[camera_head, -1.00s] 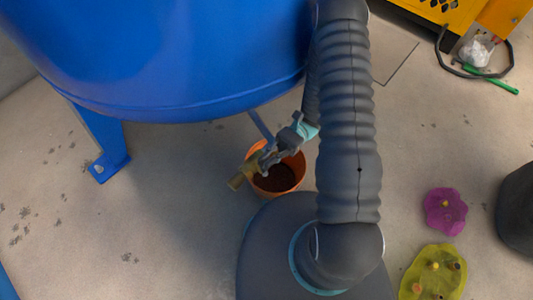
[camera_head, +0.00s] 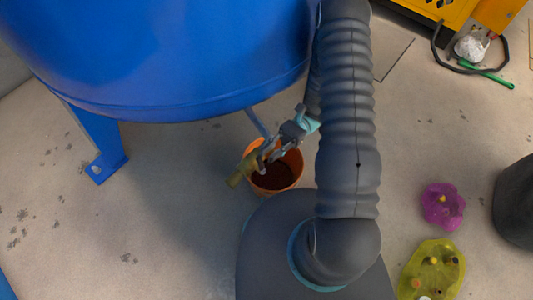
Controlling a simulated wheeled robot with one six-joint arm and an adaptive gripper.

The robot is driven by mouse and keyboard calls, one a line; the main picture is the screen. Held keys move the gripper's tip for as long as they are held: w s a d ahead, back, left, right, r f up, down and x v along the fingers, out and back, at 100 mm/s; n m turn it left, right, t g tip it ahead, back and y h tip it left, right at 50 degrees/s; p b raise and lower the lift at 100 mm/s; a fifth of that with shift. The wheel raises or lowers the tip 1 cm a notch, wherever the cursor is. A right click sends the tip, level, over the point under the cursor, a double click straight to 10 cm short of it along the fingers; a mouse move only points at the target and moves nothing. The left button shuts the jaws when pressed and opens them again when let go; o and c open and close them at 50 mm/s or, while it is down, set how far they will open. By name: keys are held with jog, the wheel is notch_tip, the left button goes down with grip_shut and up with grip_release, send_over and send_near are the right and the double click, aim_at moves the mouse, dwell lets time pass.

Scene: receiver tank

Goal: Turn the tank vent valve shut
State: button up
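The blue tank (camera_head: 165,60) fills the upper left. A brass vent valve (camera_head: 243,168) sits below its underside, over the left rim of an orange bucket. My gripper (camera_head: 266,155) is at the valve, coming in from the upper right. Its fingers are on or right beside the valve's right end. The valve's handle is small and largely covered by the fingers, so its angle cannot be made out. Whether the fingers are closed on it cannot be told at this size.
The orange bucket (camera_head: 299,165) with dark brown contents stands under the valve. A blue tank leg (camera_head: 104,160) stands at left. A magenta tray (camera_head: 430,207), a yellow tray (camera_head: 420,268) and a dark bin (camera_head: 515,205) are at right. A green-handled tool (camera_head: 497,78) lies near the yellow machine (camera_head: 450,15).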

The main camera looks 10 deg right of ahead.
jog(key=v, duration=0.9)
jog(key=shift+w+d, duration=0.15)
jog(key=shift+d, duration=0.15)
